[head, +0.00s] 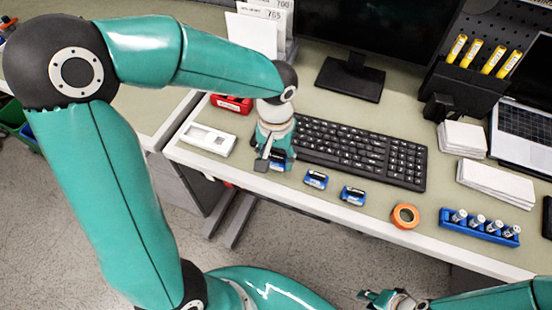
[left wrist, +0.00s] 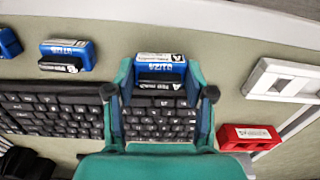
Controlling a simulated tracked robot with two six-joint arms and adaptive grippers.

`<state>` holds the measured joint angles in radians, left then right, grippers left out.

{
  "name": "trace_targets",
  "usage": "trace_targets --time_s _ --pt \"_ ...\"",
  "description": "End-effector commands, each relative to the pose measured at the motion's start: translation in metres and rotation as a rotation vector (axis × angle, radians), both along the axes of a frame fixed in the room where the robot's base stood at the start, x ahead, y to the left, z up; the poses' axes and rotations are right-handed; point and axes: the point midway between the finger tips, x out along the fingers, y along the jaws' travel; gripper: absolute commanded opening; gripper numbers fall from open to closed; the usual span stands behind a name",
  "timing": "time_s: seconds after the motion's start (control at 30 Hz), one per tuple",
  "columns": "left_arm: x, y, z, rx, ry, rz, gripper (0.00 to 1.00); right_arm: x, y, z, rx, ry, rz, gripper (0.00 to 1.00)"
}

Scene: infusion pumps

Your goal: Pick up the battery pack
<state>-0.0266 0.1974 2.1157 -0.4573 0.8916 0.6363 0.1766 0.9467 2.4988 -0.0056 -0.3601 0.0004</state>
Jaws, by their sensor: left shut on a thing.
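My left gripper (head: 269,158) is shut on a blue and black battery pack (head: 282,163) near the front edge of the bench. In the left wrist view the battery pack (left wrist: 160,66) sits between the two fingers, with its printed label showing. I cannot tell whether it touches the bench top. Two similar battery packs lie to the right in the head view, a nearer one (head: 316,180) and a farther one (head: 352,194). My right gripper (head: 376,298) is at the bottom of the head view, away from the packs; its jaw state is unclear.
A black keyboard (head: 360,152) lies just behind the packs. A white tray-like part (head: 207,139) and a red box (head: 232,103) are to the left. An orange tape roll (head: 405,216) and a blue rack of vials (head: 480,227) stand to the right along the bench edge.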

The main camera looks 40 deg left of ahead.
Motion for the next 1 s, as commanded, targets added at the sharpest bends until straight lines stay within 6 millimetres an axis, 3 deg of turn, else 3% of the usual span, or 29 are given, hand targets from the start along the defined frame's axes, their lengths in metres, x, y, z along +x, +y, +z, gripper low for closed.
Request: trace_targets --time_s 0.17,0.6,0.8,1.0 --pt "0.002 0.000 0.030 -0.001 -0.008 -0.001 0.15 0.000 0.000 0.001 0.000 0.000 0.000 0.31" --pt "0.001 -0.001 0.146 -0.003 -0.005 -0.004 0.15 0.000 0.000 0.007 0.000 0.000 0.000 0.31" --pt "0.001 -0.001 0.176 -0.001 -0.003 -0.004 0.15 0.000 0.000 0.009 0.000 0.000 0.000 0.31" --pt "0.000 -0.001 0.186 -0.001 0.000 -0.003 0.15 0.000 0.000 0.010 0.000 0.000 0.000 0.31"
